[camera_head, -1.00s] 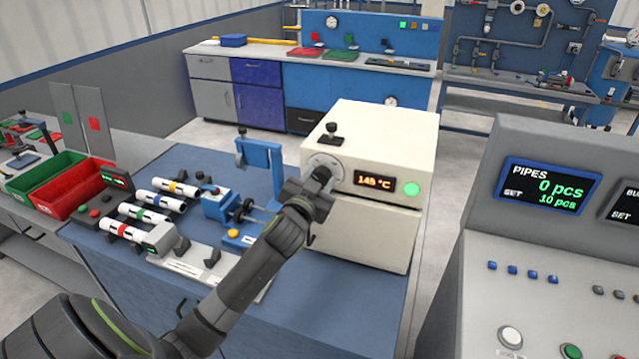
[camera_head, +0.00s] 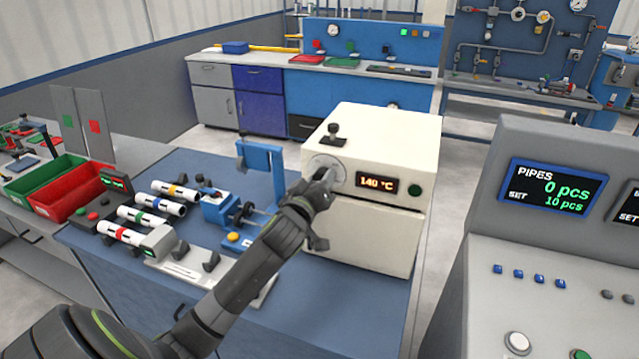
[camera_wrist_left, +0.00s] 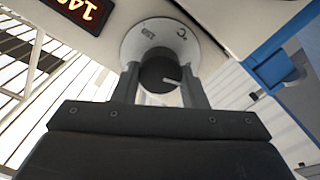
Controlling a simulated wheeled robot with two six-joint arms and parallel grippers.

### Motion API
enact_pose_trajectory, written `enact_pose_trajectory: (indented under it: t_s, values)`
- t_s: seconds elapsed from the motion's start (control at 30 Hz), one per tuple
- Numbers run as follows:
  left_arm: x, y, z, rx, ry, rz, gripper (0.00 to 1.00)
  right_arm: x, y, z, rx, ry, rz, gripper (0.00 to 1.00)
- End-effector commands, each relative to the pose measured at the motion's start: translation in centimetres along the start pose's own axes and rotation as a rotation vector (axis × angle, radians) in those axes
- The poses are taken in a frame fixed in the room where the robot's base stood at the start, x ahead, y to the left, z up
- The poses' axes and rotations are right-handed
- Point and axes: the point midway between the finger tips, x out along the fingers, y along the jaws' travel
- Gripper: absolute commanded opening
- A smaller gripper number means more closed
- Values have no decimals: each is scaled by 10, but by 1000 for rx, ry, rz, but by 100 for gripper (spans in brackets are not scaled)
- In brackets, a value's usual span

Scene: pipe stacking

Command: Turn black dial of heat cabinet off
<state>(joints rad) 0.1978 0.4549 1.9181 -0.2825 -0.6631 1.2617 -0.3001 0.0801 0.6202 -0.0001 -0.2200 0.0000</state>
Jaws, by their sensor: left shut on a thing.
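The cream heat cabinet (camera_head: 375,145) stands on the blue bench, and its display (camera_head: 377,184) reads 140 °C. The round indicator (camera_head: 415,191) beside the display is dark green. My left gripper (camera_head: 326,178) is at the dial plate on the cabinet's front and mostly hides the dial in the head view. My right gripper is not in view.
Several banded white pipes (camera_head: 150,202) lie in a rack to the left, near a red bin (camera_head: 78,192) and a green bin (camera_head: 40,172). A blue clamp fixture (camera_head: 262,160) stands just left of the cabinet. A grey console (camera_head: 545,270) is at the right.

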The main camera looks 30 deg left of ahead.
Motion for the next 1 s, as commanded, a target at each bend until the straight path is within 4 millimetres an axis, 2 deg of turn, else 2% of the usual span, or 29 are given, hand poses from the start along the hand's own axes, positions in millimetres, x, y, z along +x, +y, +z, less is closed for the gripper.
enact_pose_trajectory:
  t_s: [0.4,0.97,1.0]
  values:
    - [-1,-4,4,-197,-7,-8,16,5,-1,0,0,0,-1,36]
    - [-1,-4,4,-227,-7,-8,16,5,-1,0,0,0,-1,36]
    - [-1,-4,4,-227,-7,-8,42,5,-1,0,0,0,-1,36]
